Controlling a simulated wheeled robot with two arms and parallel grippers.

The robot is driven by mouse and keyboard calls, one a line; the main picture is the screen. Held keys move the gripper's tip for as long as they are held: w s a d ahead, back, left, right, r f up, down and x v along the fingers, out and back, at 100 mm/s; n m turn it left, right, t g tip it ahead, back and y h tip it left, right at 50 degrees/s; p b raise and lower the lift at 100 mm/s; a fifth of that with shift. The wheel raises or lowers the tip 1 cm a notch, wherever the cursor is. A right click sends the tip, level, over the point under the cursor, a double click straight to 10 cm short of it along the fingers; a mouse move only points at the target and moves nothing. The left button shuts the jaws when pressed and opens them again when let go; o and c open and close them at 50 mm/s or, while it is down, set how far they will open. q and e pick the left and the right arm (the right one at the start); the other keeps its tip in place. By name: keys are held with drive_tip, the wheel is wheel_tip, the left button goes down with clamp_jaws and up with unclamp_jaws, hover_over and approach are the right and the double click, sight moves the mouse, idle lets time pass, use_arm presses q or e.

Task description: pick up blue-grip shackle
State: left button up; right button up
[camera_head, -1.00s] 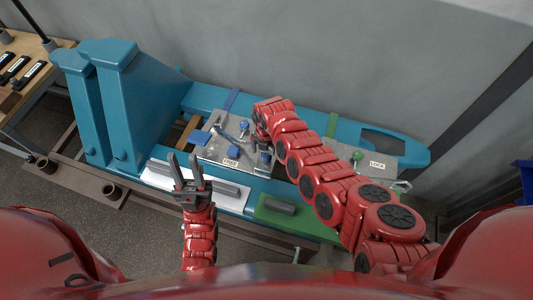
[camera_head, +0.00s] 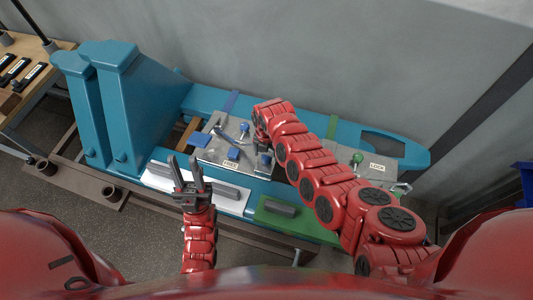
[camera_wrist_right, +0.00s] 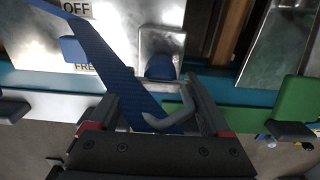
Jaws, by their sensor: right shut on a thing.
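The blue-grip shackle shows in the right wrist view as a long, textured blue grip (camera_wrist_right: 112,68) with a bent grey metal hook (camera_wrist_right: 184,108) beside its lower end. My right gripper (camera_wrist_right: 155,90) is shut on it, with the lower part of the grip between the fingers. In the head view my right gripper (camera_head: 264,150) is above the right side of the metal plate labelled FREE (camera_head: 205,155), and my arm partly hides the shackle. My left gripper (camera_head: 186,166) is open and empty, in front of the plate, over the white strip.
The plate lies on a teal bench (camera_head: 310,118) with tall teal uprights (camera_head: 135,105) at its left. A second plate labelled LOCK (camera_head: 385,152) is to the right. A white strip (camera_head: 160,179) and a green pad (camera_head: 300,220) line the front. A grey wall stands behind.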

sight(265, 154)
drive_tip(key=shift+r, duration=0.6)
drive_tip(key=shift+s+a+r+b, duration=0.1)
drive_tip(key=shift+a+r+b, duration=0.05)
drive_tip(key=shift+r, duration=0.4)
drive_tip(key=shift+s+a+r+b, duration=0.1)
drive_tip(key=shift+a+r+b, duration=0.05)
drive_tip(key=shift+r, duration=0.35)
drive_tip(key=s+a+r+b, duration=0.1)
drive_tip(key=s+a+b, duration=0.1)
drive_tip(key=s+a, duration=0.7)
drive_tip(key=s, duration=0.3)
drive_tip(key=shift+s+r, duration=0.2)
drive_tip(key=shift+r, duration=0.05)
